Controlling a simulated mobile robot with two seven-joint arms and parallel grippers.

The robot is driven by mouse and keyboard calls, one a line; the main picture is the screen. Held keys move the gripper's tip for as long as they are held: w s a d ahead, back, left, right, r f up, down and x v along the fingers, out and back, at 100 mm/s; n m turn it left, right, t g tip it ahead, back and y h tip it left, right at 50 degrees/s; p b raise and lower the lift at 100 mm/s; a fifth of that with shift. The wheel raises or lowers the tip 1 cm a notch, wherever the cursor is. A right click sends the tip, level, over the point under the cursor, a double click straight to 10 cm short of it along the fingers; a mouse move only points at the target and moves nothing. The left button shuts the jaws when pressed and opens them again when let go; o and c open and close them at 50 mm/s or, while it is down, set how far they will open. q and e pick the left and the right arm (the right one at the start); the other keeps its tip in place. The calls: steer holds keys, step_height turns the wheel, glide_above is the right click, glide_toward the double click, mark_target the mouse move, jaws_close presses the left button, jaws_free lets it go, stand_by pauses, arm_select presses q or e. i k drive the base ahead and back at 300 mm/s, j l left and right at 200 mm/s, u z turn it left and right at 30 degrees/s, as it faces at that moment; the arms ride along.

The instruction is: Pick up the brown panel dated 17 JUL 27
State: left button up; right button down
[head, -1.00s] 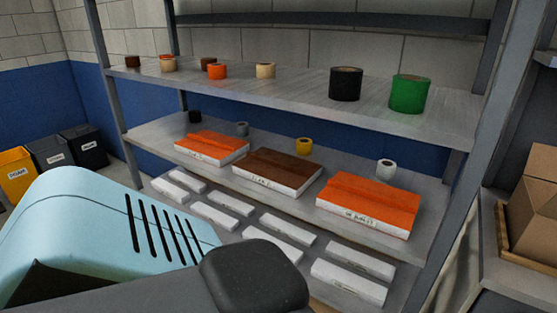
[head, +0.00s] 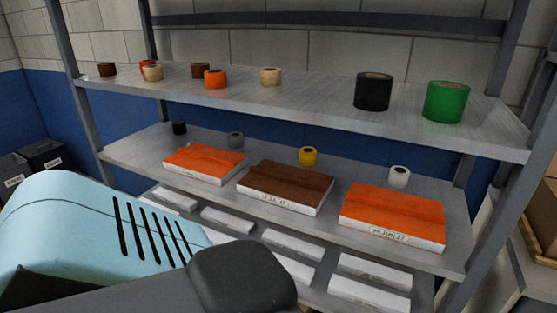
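A brown panel (head: 286,183) with white sides lies flat on the middle shelf, between two orange panels. Its front edge carries a small label (head: 277,201), too small to read surely. One orange panel (head: 206,163) lies to its left. The other orange panel (head: 392,211) lies to its right, also with a small front label. The panels are apart from one another. Neither gripper shows in the head view; a light blue and dark part of my own body covers the lower left.
Small rolls, including a yellow one (head: 308,155) and a white one (head: 399,176), stand behind the panels. The upper shelf (head: 320,87) holds several rolls above them. White slabs (head: 292,243) lie on the lower shelf. A shelf post (head: 497,213) stands at the right.

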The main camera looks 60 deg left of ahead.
mark_target(298, 190)
steer(key=k+j, duration=0.1)
steer(key=j, duration=0.3)
steer(key=k+j, duration=0.15)
steer(key=j, duration=0.25)
steer(key=k+j, duration=0.1)
steer(key=j, duration=0.25)
steer(key=k+j, duration=0.15)
steer(key=j, duration=0.25)
steer(key=k+j, duration=0.1)
steer(key=j, duration=0.3)
